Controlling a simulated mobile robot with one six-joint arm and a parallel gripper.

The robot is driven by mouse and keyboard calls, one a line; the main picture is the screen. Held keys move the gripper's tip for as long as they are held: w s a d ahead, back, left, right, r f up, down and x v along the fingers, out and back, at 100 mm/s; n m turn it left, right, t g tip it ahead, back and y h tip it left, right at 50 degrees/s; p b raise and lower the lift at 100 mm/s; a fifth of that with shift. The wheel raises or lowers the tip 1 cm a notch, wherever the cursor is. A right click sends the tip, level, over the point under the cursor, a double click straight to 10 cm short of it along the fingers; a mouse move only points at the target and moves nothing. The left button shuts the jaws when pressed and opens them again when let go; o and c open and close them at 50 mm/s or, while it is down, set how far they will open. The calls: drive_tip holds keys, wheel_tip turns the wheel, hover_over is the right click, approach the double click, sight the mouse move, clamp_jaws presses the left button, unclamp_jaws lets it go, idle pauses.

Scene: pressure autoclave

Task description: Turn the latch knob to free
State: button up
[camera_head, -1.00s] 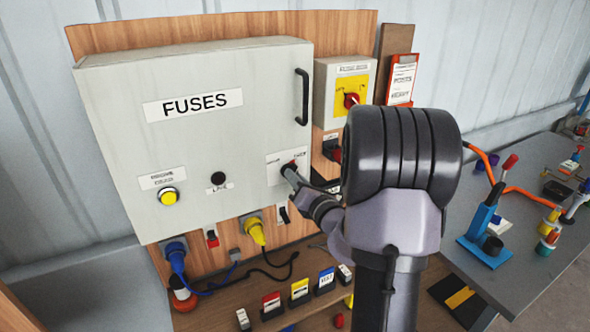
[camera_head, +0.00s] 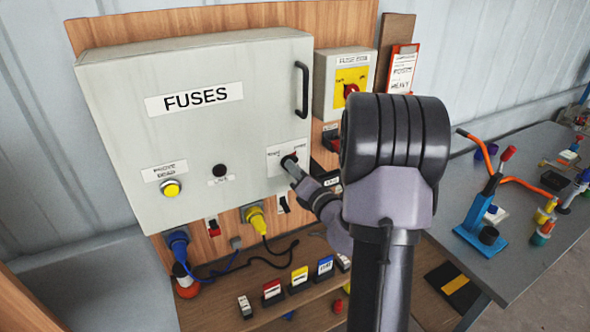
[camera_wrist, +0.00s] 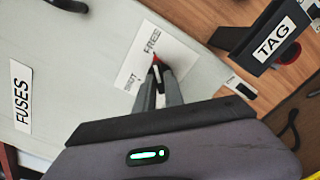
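The latch knob (camera_wrist: 157,59) is on a white label (camera_wrist: 154,42) reading FREE and SHUT, low on the right of the grey FUSES box (camera_head: 120,110). In the wrist view a red part of the knob shows at my fingertips, on the side of the word FREE. My gripper (camera_wrist: 157,72) is at the knob, its two fingers close together around it. In the head view my gripper (camera_head: 290,163) reaches the label from the lower right. The fingers hide most of the knob, so its exact angle is hard to tell.
A black handle (camera_head: 301,90) stands out above the label. A box with a red rotary switch (camera_head: 351,90) is to the right. Plugs and fuses sit below.

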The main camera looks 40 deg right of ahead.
drive_tip(key=o, duration=0.3)
drive_tip(key=shift+s, duration=0.1)
drive_tip(key=p+v, duration=1.2)
drive_tip(key=v, duration=0.5)
drive_tip(key=shift+a+p, duration=0.15)
drive_tip(key=shift+p, duration=0.15)
